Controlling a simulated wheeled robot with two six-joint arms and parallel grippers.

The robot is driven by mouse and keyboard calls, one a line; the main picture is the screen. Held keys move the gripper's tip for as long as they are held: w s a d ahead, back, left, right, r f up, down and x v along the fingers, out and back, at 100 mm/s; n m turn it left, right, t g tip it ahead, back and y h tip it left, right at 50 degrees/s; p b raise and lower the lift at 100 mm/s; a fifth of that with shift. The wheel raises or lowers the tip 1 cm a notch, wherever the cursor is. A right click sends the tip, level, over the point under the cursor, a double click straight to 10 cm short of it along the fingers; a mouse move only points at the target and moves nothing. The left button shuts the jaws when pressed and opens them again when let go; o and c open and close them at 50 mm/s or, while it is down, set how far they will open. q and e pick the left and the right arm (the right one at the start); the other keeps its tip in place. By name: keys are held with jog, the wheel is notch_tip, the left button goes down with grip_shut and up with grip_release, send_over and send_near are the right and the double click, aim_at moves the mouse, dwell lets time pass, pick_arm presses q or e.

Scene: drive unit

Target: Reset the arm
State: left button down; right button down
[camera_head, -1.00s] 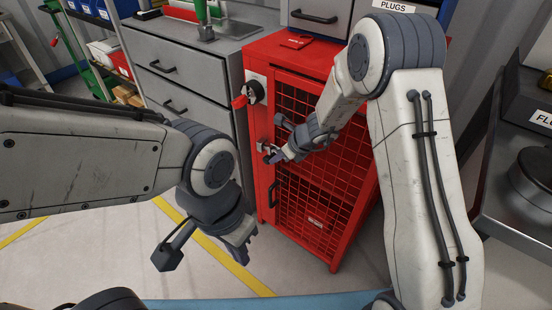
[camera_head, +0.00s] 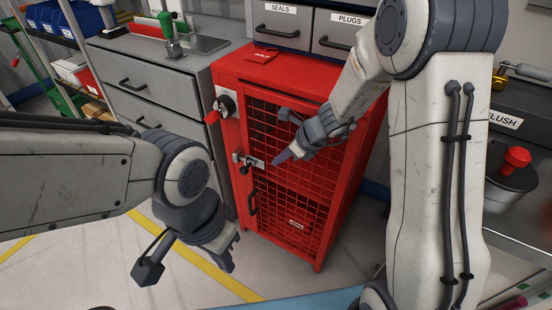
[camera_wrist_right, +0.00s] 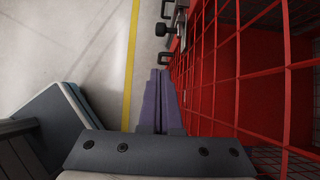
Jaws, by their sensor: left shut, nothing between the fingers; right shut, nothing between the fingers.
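My right gripper (camera_head: 281,158) is shut and empty in front of the red cage cabinet's mesh door, just right of the door's latch (camera_head: 246,161). In the right wrist view its closed fingers (camera_wrist_right: 160,100) point along the mesh, with the latch hardware (camera_wrist_right: 178,25) beyond the tips. My left gripper (camera_head: 228,252) is shut and empty, hanging over the floor left of the cabinet. The red cabinet (camera_head: 330,225) stands upright with its mesh door seemingly closed. I cannot tell whether the right fingers touch the mesh.
A red rotary switch (camera_head: 220,107) and a door handle (camera_head: 253,202) stick out from the cabinet front. Grey drawers (camera_head: 150,80) stand at left, and a dark workbench with a red-knobbed container (camera_head: 512,170) at right. The floor with a yellow line (camera_head: 215,270) is open at lower left.

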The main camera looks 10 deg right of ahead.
jog(key=shift+a, duration=0.1)
dwell(0.3)
jog(key=s+a+r+n+g, duration=0.3)
jog(key=s+a+r+n, duration=0.2)
jog(key=s+a+n, duration=0.6)
jog(key=s+d+r+n+g+h, duration=0.1)
jog(key=s+d+r+n+h, duration=0.15)
jog(key=s+n, duration=0.7)
jog(key=s+d+r+n+g+h, duration=0.1)
jog(key=s+d+n+h, duration=0.15)
jog(key=s+n, duration=0.75)
notch_tip(320, 180, up, 20)
jog(key=d+n+p, duration=0.1)
jog(key=n+p, duration=0.1)
jog(key=p, duration=1.8)
jog(key=shift+w+d+n, duration=0.3)
jog(key=shift+d+n, duration=0.05)
